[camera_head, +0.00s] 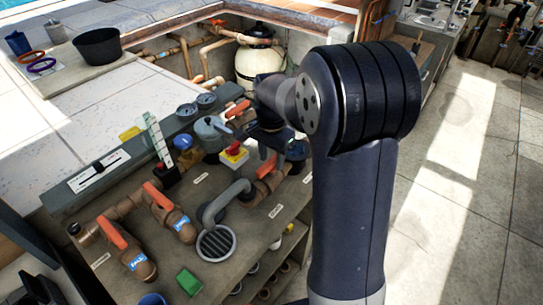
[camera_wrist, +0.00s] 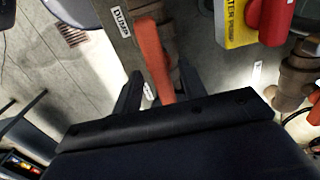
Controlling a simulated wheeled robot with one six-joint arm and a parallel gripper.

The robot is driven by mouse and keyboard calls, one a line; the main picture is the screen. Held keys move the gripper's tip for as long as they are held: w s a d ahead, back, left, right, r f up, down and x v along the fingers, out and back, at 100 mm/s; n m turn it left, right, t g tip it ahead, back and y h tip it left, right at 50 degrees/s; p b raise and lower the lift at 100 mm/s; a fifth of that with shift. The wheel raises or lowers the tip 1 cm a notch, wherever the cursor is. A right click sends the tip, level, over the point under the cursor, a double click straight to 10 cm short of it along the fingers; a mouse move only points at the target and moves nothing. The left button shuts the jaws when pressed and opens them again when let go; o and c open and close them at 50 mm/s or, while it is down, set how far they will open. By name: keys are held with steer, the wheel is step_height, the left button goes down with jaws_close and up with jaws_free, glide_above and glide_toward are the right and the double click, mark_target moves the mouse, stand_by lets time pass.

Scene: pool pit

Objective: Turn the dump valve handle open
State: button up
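The dump valve handle is an orange-red lever (camera_wrist: 153,58) beside a "DUMP" label (camera_wrist: 121,22) in the wrist view. In the head view the handle (camera_head: 267,166) shows partly behind my gripper, on a brown pipe valve on the bench. My gripper (camera_wrist: 160,70) is open, with one dark finger on each side of the lever. A gap shows between the left finger and the lever; contact on the right side is unclear. The lever's near end is hidden by my gripper's body. In the head view my gripper (camera_head: 271,150) points down at this valve.
A yellow box with a red switch (camera_head: 234,155) stands just left of my gripper. A grey bent pipe (camera_head: 222,201) rises over a round drain grate (camera_head: 216,243). Other orange-handled valves (camera_head: 160,196) stand at left. Floor at right is clear.

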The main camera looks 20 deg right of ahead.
mark_target(272, 160)
step_height(272, 160, up, 11)
steer(key=shift+b, duration=0.4)
steer(key=shift+f, duration=0.1)
step_height(272, 160, down, 11)
steer(key=shift+f+p, duration=0.1)
steer(key=shift+p, duration=0.4)
steer(key=shift+r+m, duration=0.2)
steer(key=shift+m, duration=0.4)
